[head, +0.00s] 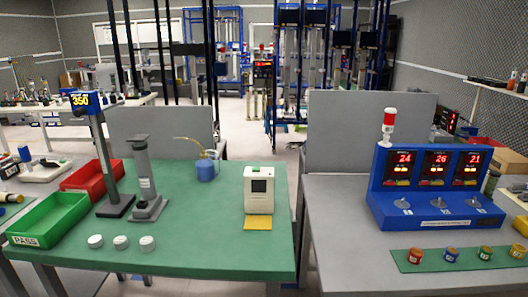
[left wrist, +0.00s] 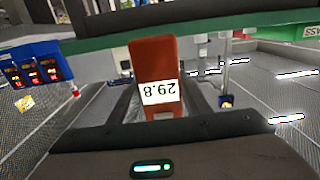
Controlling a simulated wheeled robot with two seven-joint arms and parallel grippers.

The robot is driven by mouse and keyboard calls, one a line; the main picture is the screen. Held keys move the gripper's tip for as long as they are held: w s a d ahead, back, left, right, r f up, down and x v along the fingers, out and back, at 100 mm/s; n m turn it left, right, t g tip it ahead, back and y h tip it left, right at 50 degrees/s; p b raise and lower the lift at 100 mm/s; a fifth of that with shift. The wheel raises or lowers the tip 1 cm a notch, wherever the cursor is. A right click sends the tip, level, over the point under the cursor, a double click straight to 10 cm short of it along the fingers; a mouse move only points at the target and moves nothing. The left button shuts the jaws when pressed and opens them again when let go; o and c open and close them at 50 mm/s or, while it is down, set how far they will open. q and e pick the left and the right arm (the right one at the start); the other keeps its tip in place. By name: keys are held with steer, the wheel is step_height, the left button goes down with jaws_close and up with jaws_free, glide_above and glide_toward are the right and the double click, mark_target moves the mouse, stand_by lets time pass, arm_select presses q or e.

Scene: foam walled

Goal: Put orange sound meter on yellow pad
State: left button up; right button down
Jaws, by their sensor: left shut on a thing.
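The orange sound meter (left wrist: 156,62) is in the left wrist view, with a white display reading 29.8 upside down. My left gripper (left wrist: 162,108) is shut on its lower part, which is partly hidden between the fingers. The meter is held clear of the green table, whose edge shows behind it. The yellow pad (head: 258,222) lies on the green table near its right front side in the head view, and its visible part is bare. Neither gripper nor the meter shows in the head view.
A white device (head: 259,188) stands right behind the pad. A gap separates the grey table (head: 345,230).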

steer(key=shift+s, duration=0.25)
stand_by(0.7)
steer(key=shift+w, duration=0.25)
stand_by(0.3)
